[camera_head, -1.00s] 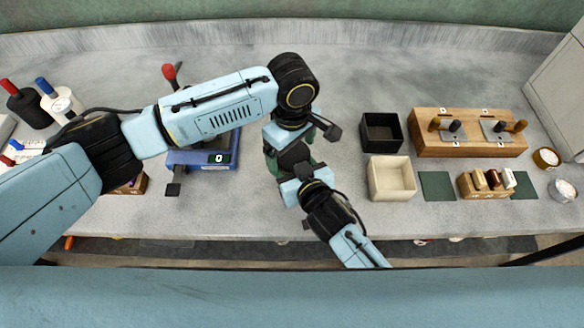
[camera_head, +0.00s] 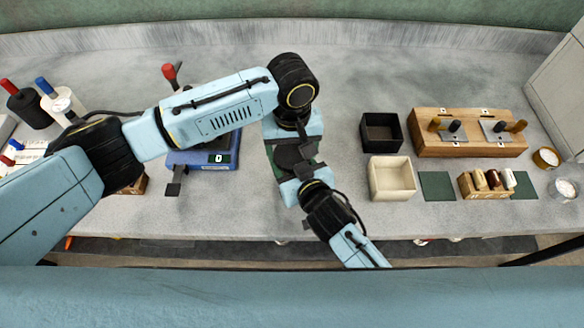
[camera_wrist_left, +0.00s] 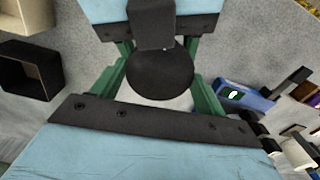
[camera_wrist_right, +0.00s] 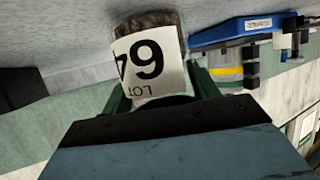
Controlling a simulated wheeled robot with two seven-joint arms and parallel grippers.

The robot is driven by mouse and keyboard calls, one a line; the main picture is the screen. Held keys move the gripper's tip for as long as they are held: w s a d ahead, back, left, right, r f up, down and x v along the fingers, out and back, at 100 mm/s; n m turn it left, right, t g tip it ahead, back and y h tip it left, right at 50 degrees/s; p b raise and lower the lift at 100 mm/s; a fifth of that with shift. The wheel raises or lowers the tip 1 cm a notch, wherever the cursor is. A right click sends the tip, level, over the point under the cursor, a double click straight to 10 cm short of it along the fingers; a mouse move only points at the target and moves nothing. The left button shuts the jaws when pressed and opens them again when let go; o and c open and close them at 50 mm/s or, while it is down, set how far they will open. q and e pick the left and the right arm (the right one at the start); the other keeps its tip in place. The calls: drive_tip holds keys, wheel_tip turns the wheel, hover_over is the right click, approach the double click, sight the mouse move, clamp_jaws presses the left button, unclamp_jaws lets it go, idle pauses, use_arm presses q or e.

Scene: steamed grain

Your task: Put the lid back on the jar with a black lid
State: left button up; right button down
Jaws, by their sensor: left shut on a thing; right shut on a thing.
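My two grippers meet over the middle of the bench in the head view, where arm parts hide most of what they hold. My left gripper (camera_wrist_left: 160,82) is shut on a round black lid (camera_wrist_left: 160,74), which sits between its green fingers in the left wrist view. The lid and jar are close together, with the right gripper opposite the lid. I cannot tell whether the lid touches the jar's rim or is seated.
A blue scale (camera_head: 205,160) stands left of the grippers. A black bin (camera_head: 381,118) and a cream bin (camera_head: 391,160) stand to the right. Further right are a wooden rack (camera_head: 468,147), green mats (camera_head: 436,186) and a small wooden holder (camera_head: 485,193). The bench behind the grippers is clear.

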use_arm(q)
drive_tip(key=shift+m, duration=1)
drive_tip(key=o, duration=1.1)
drive_tip(key=shift+c, duration=0.2)
drive_tip(key=shift+r, duration=2.25)
drive_tip(key=shift+c, duration=0.3)
